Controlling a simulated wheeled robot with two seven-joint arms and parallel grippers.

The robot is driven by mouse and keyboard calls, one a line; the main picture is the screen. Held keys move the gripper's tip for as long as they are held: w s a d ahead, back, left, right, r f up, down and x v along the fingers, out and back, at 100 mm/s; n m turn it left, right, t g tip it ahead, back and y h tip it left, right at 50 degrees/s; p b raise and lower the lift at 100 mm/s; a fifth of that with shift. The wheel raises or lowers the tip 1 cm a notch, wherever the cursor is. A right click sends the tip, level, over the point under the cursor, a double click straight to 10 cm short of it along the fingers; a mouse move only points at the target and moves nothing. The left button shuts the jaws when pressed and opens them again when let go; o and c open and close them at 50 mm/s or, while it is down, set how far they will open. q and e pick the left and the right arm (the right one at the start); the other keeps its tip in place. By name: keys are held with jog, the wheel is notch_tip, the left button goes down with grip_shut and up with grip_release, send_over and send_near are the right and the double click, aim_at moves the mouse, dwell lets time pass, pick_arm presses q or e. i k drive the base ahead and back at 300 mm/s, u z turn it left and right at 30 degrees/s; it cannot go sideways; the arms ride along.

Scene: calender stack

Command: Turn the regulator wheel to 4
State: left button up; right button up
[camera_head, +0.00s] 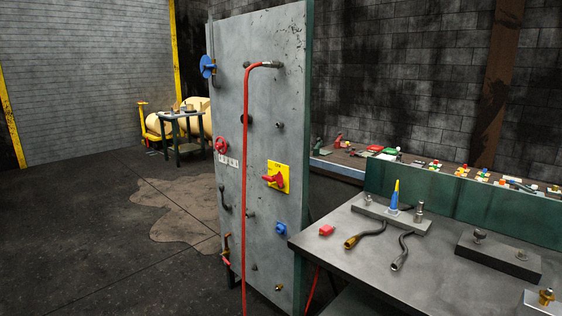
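A grey upright panel (262,110) stands in the middle of the head view. A small red wheel (221,145) sits on its left side, with a row of white marked plates (228,161) just below it. The marks are too small to read, so the wheel's setting cannot be told. A blue wheel (207,66) is mounted higher up at the panel's left edge. Which of the two is the regulator wheel is not labelled legibly; the red one is beside the marked plates. Neither of my grippers is in view.
A red hose (245,190) runs down the panel's front. A yellow plate with a red switch (276,178) and a blue knob (281,229) are right of it. A grey workbench (400,270) with fittings stands at right. The floor (90,240) left of the panel is clear.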

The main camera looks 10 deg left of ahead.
aim_at(219, 146)
jog(key=u, duration=0.2)
jog(key=k, duration=0.25)
jog(key=u, duration=3.2)
jog(key=i, duration=0.1)
jog(key=z, duration=1.55)
jog(key=i, duration=1.95)
jog(key=u, duration=0.25)
jog(key=i, duration=2)
jog(key=z, duration=0.75)
jog(key=i, duration=1.45)
jog(key=z, duration=2.05)
jog(key=i, duration=0.8)
jog(key=z, duration=0.5)
